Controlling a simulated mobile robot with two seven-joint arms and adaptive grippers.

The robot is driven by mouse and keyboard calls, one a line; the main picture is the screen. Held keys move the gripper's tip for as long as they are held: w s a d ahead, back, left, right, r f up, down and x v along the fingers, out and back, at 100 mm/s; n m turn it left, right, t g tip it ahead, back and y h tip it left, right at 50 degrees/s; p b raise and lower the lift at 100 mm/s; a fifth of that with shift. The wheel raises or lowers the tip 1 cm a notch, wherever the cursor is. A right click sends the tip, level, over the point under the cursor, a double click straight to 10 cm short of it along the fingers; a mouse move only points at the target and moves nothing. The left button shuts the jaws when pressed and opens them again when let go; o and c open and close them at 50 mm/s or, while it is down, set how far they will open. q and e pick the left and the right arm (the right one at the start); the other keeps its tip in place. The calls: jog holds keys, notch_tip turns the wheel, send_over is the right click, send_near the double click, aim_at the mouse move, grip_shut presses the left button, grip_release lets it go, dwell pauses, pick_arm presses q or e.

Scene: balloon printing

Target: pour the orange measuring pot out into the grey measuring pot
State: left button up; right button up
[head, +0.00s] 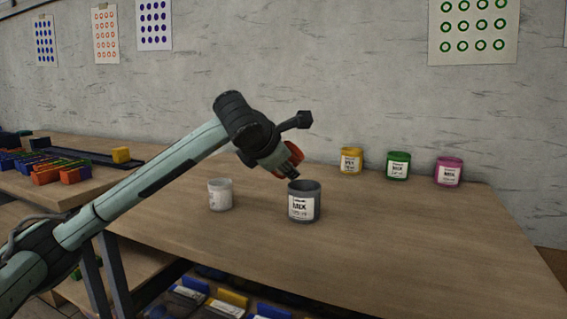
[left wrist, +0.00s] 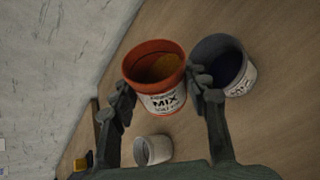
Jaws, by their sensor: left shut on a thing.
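The orange measuring pot (left wrist: 155,64) is held between the two fingers of my left gripper (left wrist: 165,98), with its MIX label facing the wrist camera. Its inside shows an orange-yellow patch. In the head view, my left gripper (head: 289,170) covers most of the orange pot (head: 295,152), which is above the rim of the grey measuring pot (head: 304,187). The grey pot stands upright on the table. In the left wrist view, the grey pot (left wrist: 240,82) is just right of the orange one, with a dark bluish inside. I cannot tell the orange pot's exact tilt or any flow.
A white pot (head: 220,195) stands left of the grey pot. Yellow (head: 351,162), green (head: 398,167) and magenta (head: 448,172) pots stand along the back of the table (head: 420,245). The table's front right is clear. Coloured blocks (head: 62,174) lie on the left table.

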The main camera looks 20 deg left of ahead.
dwell(0.4)
pick_arm(q)
jog(key=shift+m+y, duration=0.5)
jog(key=shift+y, duration=0.1)
jog(key=shift+m+y+b, duration=0.3)
jog(key=shift+b, duration=0.3)
dwell(0.7)
jog(key=shift+d+f+m+y+b, duration=0.15)
jog(key=shift+m+y+b, duration=0.75)
jog(key=shift+b, duration=0.4)
dwell(2.6)
jog(key=shift+d+f+m+y+b, duration=0.1)
jog(key=shift+f+m+y+b, duration=0.25)
jog(key=shift+b, duration=0.3)
jog(key=shift+c, duration=0.2)
dwell(1.0)
